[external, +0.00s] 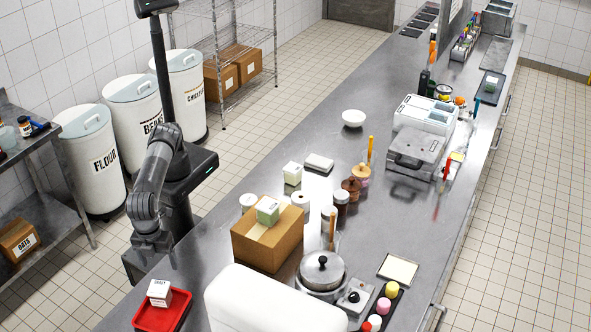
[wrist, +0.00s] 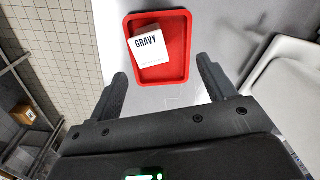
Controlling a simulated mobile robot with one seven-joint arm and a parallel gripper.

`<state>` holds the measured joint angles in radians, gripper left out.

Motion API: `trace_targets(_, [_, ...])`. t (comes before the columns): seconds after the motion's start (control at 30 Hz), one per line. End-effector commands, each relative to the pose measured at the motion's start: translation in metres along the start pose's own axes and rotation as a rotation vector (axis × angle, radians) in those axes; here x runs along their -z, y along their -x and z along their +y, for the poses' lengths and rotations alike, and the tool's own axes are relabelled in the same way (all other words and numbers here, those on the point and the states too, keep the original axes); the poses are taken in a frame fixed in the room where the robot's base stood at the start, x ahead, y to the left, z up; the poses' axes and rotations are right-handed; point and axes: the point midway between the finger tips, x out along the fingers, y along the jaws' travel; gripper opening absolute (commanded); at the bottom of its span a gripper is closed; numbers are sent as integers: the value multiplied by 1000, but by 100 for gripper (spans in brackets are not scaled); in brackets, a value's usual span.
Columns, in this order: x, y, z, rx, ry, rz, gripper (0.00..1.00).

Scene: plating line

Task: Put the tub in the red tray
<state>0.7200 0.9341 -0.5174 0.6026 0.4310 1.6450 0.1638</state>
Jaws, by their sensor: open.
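A white tub labelled GRAVY (wrist: 150,46) stands inside the red tray (wrist: 177,68), towards its left side and turned slightly. In the external view the same white tub (external: 159,294) is in the red tray (external: 151,320) at the near left end of the counter. My gripper (wrist: 163,75) is open, with nothing between its fingers. In the external view my gripper (external: 152,246) hangs just beyond the counter's left edge, above and behind the tray. The tub is apart from both fingers.
A cardboard box (external: 267,243) with a pale green carton (external: 267,210) on top stands right of the tray. A large white rounded appliance (external: 268,302) stands close to the tray's right. A lidded pot (external: 322,268) is farther right. A shelf rack (external: 35,160) stands left of the arm.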

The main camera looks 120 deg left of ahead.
Motion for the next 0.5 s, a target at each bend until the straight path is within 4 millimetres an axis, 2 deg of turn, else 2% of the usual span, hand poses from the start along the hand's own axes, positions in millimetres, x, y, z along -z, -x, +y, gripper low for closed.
trace_targets(0.03, [-10,16,-9,19,13,12,76])
trace_targets(0.2, [-54,62,-35,77,66,45,76])
trace_targets(0.37, [-107,96,-58,128,136,70,76])
trace_targets(0.5, [-160,118,-75,168,213,91,76])
